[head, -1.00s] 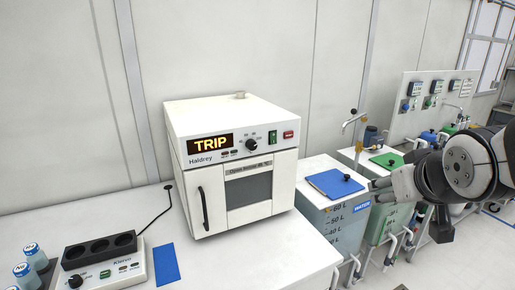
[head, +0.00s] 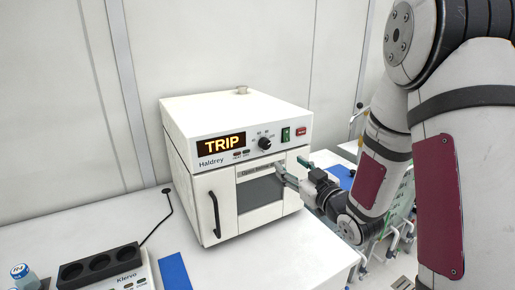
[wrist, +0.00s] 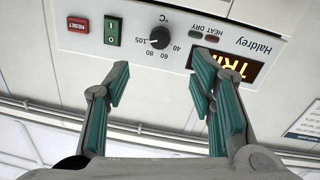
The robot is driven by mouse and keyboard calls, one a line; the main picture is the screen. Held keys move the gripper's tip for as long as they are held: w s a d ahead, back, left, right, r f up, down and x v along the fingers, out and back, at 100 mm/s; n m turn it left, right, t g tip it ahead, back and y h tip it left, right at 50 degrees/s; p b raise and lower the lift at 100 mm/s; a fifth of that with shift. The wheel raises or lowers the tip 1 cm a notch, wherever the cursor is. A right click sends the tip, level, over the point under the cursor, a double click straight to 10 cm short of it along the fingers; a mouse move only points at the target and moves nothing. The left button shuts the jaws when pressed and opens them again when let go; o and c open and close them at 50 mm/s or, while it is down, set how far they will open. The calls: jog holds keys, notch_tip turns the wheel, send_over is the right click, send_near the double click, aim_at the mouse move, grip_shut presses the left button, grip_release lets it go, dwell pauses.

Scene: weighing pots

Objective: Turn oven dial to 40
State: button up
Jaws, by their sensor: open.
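The white Haldrey oven (head: 255,215) stands on the bench in the head view, its display (head: 221,143) reading TRIP. Its black dial (head: 264,143) is right of the display; it also shows in the wrist view (wrist: 159,38), upside down, with marks 40, 60, 80 and 105 around it. The exact setting is too small to tell. My gripper (head: 291,172) is in front of the oven's upper right front, below the dial. In the wrist view my gripper (wrist: 160,82) is open and empty, its teal pads spread on either side below the dial, apart from it.
A green power switch (head: 286,134) and a red RESET button (head: 301,131) sit right of the dial. The oven door has a black handle (head: 214,214) at left.

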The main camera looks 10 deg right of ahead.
aim_at(267, 146)
jog(key=x, duration=1.3)
jog(key=shift+w+a+r+p, duration=0.15)
jog(key=shift+w+p, duration=0.1)
jog(key=shift+p, duration=0.15)
jog(key=shift+c, duration=0.5)
jog(key=c, duration=1.1)
